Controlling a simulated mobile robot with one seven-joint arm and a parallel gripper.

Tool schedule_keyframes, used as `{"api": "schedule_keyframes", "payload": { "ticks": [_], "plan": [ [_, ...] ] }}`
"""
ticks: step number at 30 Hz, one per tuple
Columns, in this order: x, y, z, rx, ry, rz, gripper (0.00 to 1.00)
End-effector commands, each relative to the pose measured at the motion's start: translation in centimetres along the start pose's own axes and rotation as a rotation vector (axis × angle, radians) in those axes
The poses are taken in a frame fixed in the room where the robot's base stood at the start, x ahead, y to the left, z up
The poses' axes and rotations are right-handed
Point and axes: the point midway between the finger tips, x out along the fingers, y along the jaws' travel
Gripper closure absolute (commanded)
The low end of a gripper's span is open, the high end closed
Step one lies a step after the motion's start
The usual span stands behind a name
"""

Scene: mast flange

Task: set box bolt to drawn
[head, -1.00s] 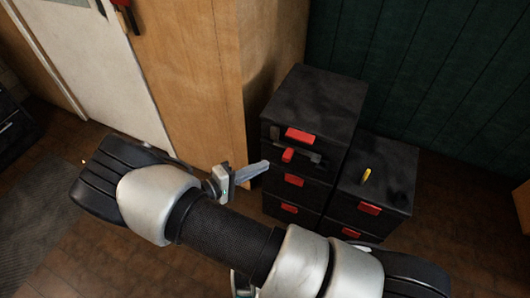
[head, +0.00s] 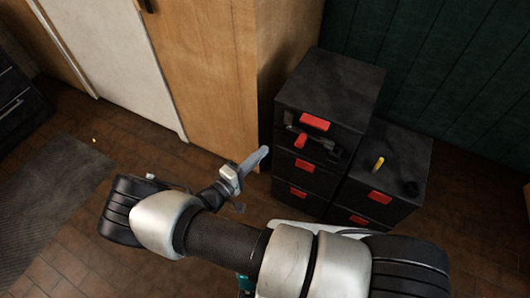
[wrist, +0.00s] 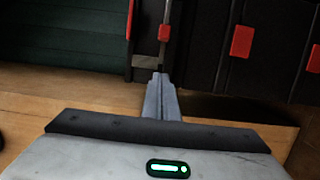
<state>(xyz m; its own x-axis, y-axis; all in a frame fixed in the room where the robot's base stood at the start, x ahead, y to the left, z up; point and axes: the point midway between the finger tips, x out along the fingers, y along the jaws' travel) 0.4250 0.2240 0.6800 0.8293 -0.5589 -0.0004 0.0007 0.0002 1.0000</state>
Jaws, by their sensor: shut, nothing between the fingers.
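The box bolt is a dark bar with a red knob (head: 300,140), set across the front of the taller black cabinet (head: 331,85), just below its top red handle. The red knob also shows in the wrist view (wrist: 164,33), above the fingertips. My gripper (head: 264,153) is shut and empty, left of the cabinet front and apart from the knob in the head view. In the wrist view its closed fingers (wrist: 160,80) point up toward the bolt area. I cannot tell the exact gap or how far the bar is slid.
Red drawer handles (head: 305,165) line the cabinet front. A wooden cupboard (head: 220,70) stands behind left. Brown floor (head: 60,140) is open at left.

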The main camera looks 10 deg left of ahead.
Motion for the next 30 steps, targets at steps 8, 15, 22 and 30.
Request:
{"api": "schedule_keyframes", "payload": {
  "ticks": [8,15,22,30],
  "plan": [
    [6.1,0.0,0.1,0.0,-0.004,0.002,1.0],
    [8.3,0.1,2.4,-0.004,0.0,0.001,1.0],
    [8.6,0.0,3.8,0.0,0.0,0.001,1.0],
    [8.6,0.0,3.9,0.0,0.0,0.0,1.0]
  ]
}}
